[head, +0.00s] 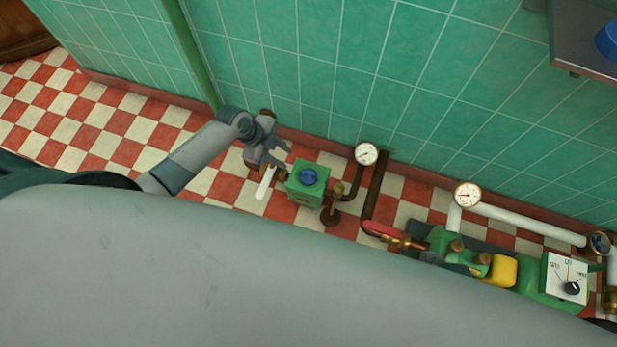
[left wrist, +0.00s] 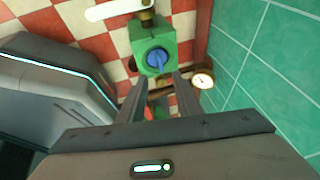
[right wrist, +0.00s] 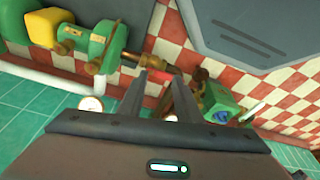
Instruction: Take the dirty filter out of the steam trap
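A green box-shaped fitting with a blue round cap (head: 308,180), which looks like the steam trap, sits low on the pipework by the tiled wall. It also shows in the left wrist view (left wrist: 155,50), just ahead of the fingers. My left gripper (head: 277,152) is open and empty, a little up and left of the fitting in the head view, apart from it. No filter shows; the inside of the fitting is hidden. My right gripper (right wrist: 162,80) is open in the right wrist view, with a red handle (right wrist: 160,75) beyond its fingertips. It does not show in the head view.
A dial gauge (head: 366,153) stands right of the fitting on brown pipes. A red-handled valve (head: 382,232), a green pump-like unit with a yellow block (head: 502,271) and a control dial box (head: 567,276) stand further right. My large grey body fills the foreground.

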